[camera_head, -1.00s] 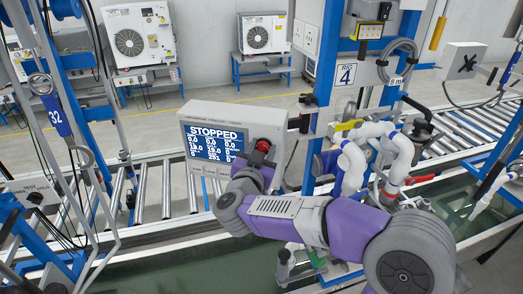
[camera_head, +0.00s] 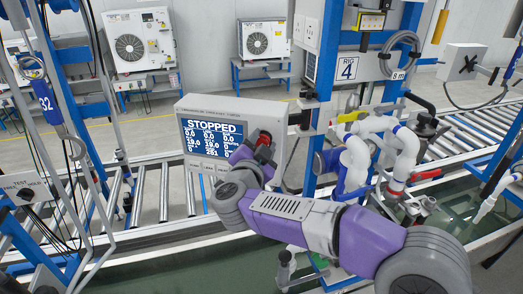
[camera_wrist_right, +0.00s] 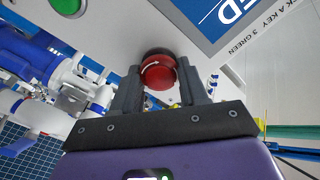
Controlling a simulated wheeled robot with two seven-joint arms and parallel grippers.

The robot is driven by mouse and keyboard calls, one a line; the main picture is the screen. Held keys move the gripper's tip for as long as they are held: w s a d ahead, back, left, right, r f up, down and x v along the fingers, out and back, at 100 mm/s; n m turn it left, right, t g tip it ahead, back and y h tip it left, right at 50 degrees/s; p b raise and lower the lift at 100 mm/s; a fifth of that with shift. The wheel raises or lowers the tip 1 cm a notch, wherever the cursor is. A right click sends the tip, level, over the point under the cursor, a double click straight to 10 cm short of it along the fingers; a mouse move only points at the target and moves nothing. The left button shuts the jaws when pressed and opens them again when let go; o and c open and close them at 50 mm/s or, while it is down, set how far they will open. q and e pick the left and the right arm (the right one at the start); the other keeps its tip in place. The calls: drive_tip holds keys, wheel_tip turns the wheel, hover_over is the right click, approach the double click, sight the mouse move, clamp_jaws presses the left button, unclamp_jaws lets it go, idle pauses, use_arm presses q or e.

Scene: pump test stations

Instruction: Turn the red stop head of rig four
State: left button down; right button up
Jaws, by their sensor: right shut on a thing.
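The red stop head (camera_head: 265,137) sits at the right side of the grey control box (camera_head: 244,112), whose screen reads STOPPED. A sign (camera_head: 347,70) reading RIG 4 is on the post to its right. My right gripper (camera_head: 264,150) is at the box face and partly covers the head. In the right wrist view the red head (camera_wrist_right: 158,73), with white arrow marks, lies between the two dark fingers of my right gripper (camera_wrist_right: 158,88), which is shut on it. My left gripper is not in view.
A roller conveyor (camera_head: 150,200) runs behind.

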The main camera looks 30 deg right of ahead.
drive_tip(key=shift+m+b, duration=0.6)
drive_tip(key=shift+m, duration=0.3)
drive_tip(key=shift+d, duration=0.1)
drive_tip(key=o, duration=1.1)
drive_tip(key=shift+c, duration=0.2)
drive_tip(key=v, duration=0.7)
drive_tip(key=shift+s+a+b, duration=0.2)
drive_tip(key=shift+b, duration=0.25)
drive_tip(key=shift+r, duration=0.1)
